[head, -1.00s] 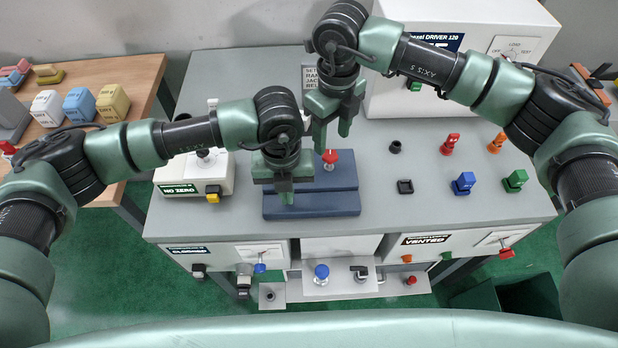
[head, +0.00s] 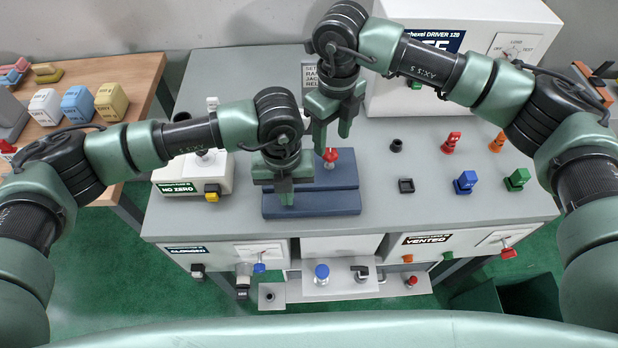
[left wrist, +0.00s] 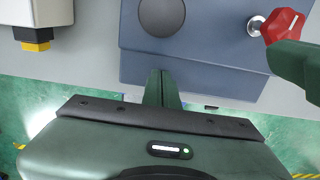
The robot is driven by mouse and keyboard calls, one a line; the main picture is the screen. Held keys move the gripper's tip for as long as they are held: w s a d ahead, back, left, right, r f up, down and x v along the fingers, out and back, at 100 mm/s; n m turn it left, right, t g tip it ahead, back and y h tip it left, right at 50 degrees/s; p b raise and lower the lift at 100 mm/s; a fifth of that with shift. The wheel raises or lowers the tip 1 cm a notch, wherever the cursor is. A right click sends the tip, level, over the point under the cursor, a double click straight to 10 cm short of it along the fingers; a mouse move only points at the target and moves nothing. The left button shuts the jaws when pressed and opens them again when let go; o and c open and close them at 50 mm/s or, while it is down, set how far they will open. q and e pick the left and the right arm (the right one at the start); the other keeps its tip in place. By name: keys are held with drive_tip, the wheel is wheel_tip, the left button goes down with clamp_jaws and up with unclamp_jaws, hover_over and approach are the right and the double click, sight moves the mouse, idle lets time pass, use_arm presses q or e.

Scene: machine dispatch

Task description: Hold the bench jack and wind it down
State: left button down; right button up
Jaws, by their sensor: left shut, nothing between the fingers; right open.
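The bench jack (head: 340,204) is a low dark-blue block in two layers at the middle front of the grey bench. A red knob (head: 331,155) on a metal stem stands on its right side; it also shows in the left wrist view (left wrist: 283,25). My left gripper (head: 286,198) is shut and empty, its fingers at the jack's front left; whether they press on it I cannot tell. In the left wrist view its closed fingers (left wrist: 163,90) overlap the block's front edge. My right gripper (head: 331,137) is open, fingers down, just above the red knob.
A white box marked NO ZERO (head: 190,176) stands left of the jack. Red, blue (head: 465,182), orange and green pieces stand to the right. A large white driver unit (head: 460,80) is behind. A wooden table (head: 125,70) with coloured blocks is at far left.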

sight(331, 153)
drive_tip(key=shift+s+f+b, duration=0.1)
drive_tip(key=shift+f+b, duration=0.4)
idle(1.2)
drive_tip(key=m, duration=0.3)
drive_tip(key=shift+r+m, duration=0.2)
drive_tip(key=shift+m, duration=0.2)
drive_tip(key=m, duration=0.4)
drive_tip(key=shift+r, duration=0.25)
drive_tip(key=m, duration=0.5)
drive_tip(key=shift+r, duration=0.25)
drive_tip(key=m, duration=0.4)
drive_tip(key=shift+r+m, duration=0.25)
drive_tip(key=shift+m, duration=0.15)
drive_tip(key=shift+f, duration=2.5)
